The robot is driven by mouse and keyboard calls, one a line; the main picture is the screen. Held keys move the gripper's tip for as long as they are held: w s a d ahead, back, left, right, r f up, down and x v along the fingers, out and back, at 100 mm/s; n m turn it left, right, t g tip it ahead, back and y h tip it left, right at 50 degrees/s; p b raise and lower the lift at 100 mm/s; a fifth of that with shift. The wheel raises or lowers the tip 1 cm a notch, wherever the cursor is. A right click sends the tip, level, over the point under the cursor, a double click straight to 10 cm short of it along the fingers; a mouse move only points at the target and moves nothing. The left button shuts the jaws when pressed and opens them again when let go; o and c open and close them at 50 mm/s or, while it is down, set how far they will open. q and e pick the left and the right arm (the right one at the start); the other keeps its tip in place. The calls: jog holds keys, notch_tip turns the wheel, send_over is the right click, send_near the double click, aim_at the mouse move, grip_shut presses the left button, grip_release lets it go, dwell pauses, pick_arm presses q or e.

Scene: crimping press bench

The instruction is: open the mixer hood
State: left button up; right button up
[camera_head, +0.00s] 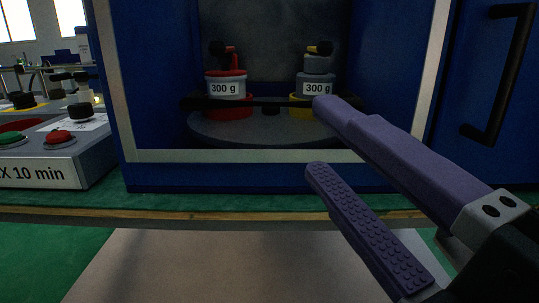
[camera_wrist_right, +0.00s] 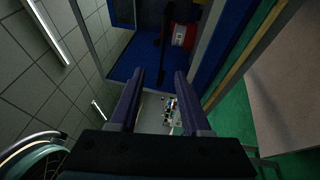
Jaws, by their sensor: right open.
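The mixer is a blue cabinet with a pale-framed front (camera_head: 250,156). A dark horizontal bar (camera_head: 262,104), apparently the hood's handle, crosses the front before the containers. The hood panel looks clear, and I cannot tell its exact position. My right gripper (camera_head: 322,138) is open and empty at the right of the front. Its upper purple finger overlaps the bar's right end in the head view; contact cannot be told. The right wrist view shows both fingers of the right gripper (camera_wrist_right: 160,73) apart, with the cabinet beyond them. My left gripper is not in view.
Inside, a red 300 g container (camera_head: 226,87) and a grey and yellow one (camera_head: 317,88) stand on a round grey plate (camera_head: 260,126). A control box (camera_head: 50,160) with buttons stands at left. A black vertical handle (camera_head: 520,75) is at right.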

aim_at(274, 109)
jog(key=p+x, duration=0.1)
jog(key=x, duration=0.3)
jog(key=p+x, duration=0.1)
jog(key=x, duration=0.4)
jog(key=shift+a+f+p, duration=0.15)
jog(key=shift+a+p, duration=0.1)
jog(key=shift+p, duration=0.1)
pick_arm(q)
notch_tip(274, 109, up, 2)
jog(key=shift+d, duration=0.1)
pick_arm(e)
jog(key=shift+w+a, duration=0.1)
jog(key=shift+w, duration=0.25)
jog(key=shift+c, duration=0.2)
grip_shut()
dwell(0.3)
